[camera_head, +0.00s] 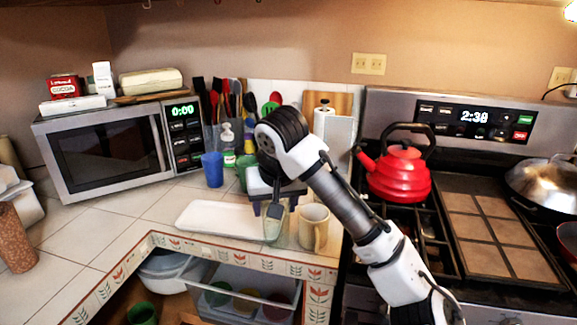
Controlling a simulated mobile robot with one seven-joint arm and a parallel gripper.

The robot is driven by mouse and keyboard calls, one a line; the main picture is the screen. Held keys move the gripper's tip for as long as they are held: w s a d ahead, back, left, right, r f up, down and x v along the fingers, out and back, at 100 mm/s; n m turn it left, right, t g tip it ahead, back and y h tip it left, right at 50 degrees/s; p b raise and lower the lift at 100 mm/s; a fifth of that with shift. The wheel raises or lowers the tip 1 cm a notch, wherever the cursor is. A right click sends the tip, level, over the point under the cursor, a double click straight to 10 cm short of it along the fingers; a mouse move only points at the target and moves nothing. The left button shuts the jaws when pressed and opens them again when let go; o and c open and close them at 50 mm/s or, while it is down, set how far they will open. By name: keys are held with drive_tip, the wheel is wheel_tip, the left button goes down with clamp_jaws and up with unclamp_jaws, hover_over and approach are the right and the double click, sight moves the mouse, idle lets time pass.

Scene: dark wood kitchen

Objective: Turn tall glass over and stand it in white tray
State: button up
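The white tray (215,219) is a shallow rectangle lying on the tiled counter in front of the microwave. A tall, clear greyish glass (273,222) is at the tray's right end, below my gripper, and looks slightly tilted. I cannot tell which end of it faces up, or whether it touches the tray. My gripper (274,207) points down over this spot, its two dark fingers apart with the glass between or just in front of them. Whether the fingers press on the glass is not clear. My arm hides part of the counter behind.
A beige mug (313,227) stands close to the right of the glass. A blue cup (212,169) and a soap bottle (228,146) stand behind the tray. A red kettle (399,174) is on the stove. An open drawer (240,284) lies below the counter edge.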

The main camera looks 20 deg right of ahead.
drive_tip(key=a+f, duration=0.5)
drive_tip(key=f, duration=1)
drive_tip(key=a+f+n, duration=0.1)
drive_tip(key=a+f, duration=0.5)
drive_tip(key=f, duration=0.9)
drive_tip(key=a+f, duration=0.5)
drive_tip(key=f, duration=1.1)
drive_tip(key=shift+s+a+n+y, duration=0.25)
drive_tip(key=shift+a+n+y, duration=0.05)
drive_tip(key=shift+w+a, duration=0.1)
